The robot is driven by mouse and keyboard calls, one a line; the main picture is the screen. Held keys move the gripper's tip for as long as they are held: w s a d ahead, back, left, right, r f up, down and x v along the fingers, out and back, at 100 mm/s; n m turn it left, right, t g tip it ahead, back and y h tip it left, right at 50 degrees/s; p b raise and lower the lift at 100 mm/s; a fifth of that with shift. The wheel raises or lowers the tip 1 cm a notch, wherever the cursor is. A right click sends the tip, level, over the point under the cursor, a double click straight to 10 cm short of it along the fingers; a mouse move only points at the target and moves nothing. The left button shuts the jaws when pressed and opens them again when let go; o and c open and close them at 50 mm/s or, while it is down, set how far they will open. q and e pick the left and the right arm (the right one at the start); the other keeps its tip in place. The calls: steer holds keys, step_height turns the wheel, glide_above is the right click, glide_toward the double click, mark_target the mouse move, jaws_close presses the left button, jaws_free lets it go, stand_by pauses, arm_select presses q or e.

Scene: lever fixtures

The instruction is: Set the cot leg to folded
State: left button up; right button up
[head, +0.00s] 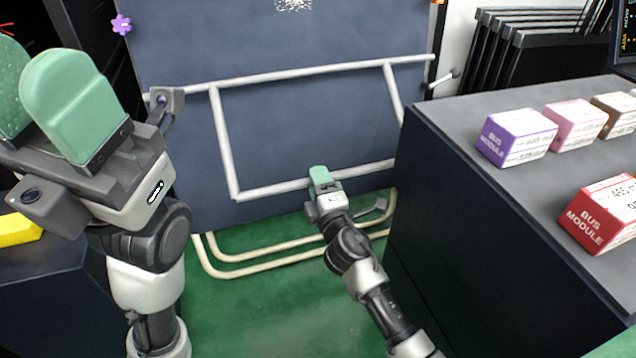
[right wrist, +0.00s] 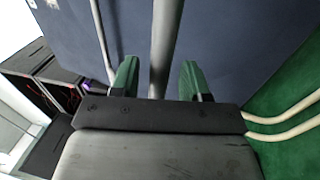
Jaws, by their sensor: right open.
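The cot leg (head: 228,147) is a pale grey tube frame hanging in front of the dark blue cot panel (head: 300,125). Its two side tubes run down from a long upper rail (head: 290,74) to a lower crossbar (head: 270,188). My right gripper (head: 320,178) is at the middle of the crossbar. In the right wrist view, my right gripper (right wrist: 157,80) is open, with the grey tube (right wrist: 165,45) between its green fingers and apart from both. My left gripper (head: 55,95) is raised at the left, close to the camera, away from the leg; its finger gap is unclear.
A dark cabinet (head: 440,200) stands close right of my right arm, with several module boxes (head: 515,137) on top. Beige floor tubes (head: 260,268) lie below the panel on the green floor. A yellow object (head: 18,230) sits at far left.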

steer(key=shift+w+a, duration=0.15)
steer(key=shift+w, duration=0.3)
